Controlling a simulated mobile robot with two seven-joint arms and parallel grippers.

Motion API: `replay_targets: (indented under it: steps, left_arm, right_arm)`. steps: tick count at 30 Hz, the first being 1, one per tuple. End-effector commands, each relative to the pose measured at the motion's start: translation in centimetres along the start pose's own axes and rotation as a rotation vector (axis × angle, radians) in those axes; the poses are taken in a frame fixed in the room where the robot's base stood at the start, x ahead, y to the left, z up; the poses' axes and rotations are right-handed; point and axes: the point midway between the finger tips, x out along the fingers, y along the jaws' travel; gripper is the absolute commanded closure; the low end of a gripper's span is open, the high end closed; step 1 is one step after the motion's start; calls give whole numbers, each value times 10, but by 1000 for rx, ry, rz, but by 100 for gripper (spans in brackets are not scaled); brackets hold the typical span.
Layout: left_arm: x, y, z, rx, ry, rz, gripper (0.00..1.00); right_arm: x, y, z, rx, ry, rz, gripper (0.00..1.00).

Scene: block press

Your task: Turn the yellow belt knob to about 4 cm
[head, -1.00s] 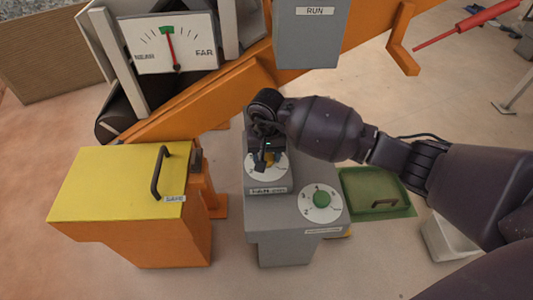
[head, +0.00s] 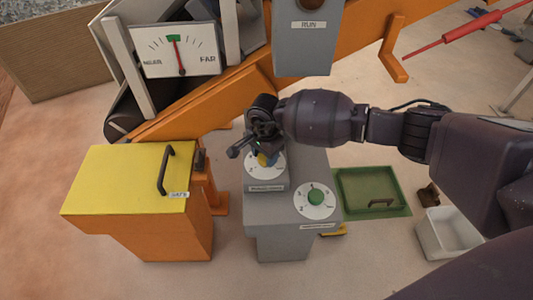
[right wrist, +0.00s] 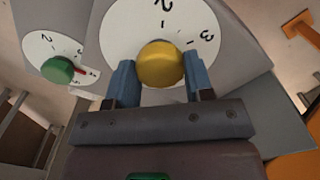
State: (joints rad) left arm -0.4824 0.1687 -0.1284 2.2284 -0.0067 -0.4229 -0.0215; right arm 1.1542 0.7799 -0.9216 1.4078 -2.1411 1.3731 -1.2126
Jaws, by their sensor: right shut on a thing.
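The yellow belt knob (right wrist: 160,64) sits on a white numbered dial (right wrist: 115,35) in the right wrist view. Its pointer cannot be made out. My right gripper (right wrist: 159,78) has a blue finger on each side of the knob and is shut on it. In the head view the right gripper (head: 265,154) reaches down over the front grey pedestal, and only a bit of yellow knob (head: 264,161) shows under it. A NEAR–FAR gauge (head: 180,50) stands at upper left, its red needle near the green mark at the top. My left gripper is not in view.
A green knob (head: 316,197) on a second dial sits beside it on the pedestal. A yellow-lidded orange box (head: 125,180) with a handle stands left. A grey RUN box (head: 308,45) is behind. A green tray (head: 365,205) and white bin (head: 425,240) lie right.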

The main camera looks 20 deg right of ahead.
Motion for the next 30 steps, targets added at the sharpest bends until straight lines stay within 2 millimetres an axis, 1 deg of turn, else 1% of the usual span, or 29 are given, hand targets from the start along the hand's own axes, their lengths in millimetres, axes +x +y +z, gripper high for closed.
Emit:
replay_targets:
  steps: [1, 9, 15, 21, 30]
  left_arm:
    - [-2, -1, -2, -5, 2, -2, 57]
    - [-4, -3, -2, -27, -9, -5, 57]
    - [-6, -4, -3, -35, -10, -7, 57]
    - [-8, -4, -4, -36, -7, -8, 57]
    - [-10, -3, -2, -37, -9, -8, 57]
  right_arm:
    - [-5, -1, -1, 45, 4, -3, 76]
    - [-4, -1, -1, 278, 3, -3, 76]
    - [-2, 0, 0, 406, 3, -2, 76]
    - [-2, 0, -1, 486, 2, -2, 76]
    - [0, 0, 0, 528, 1, 0, 76]
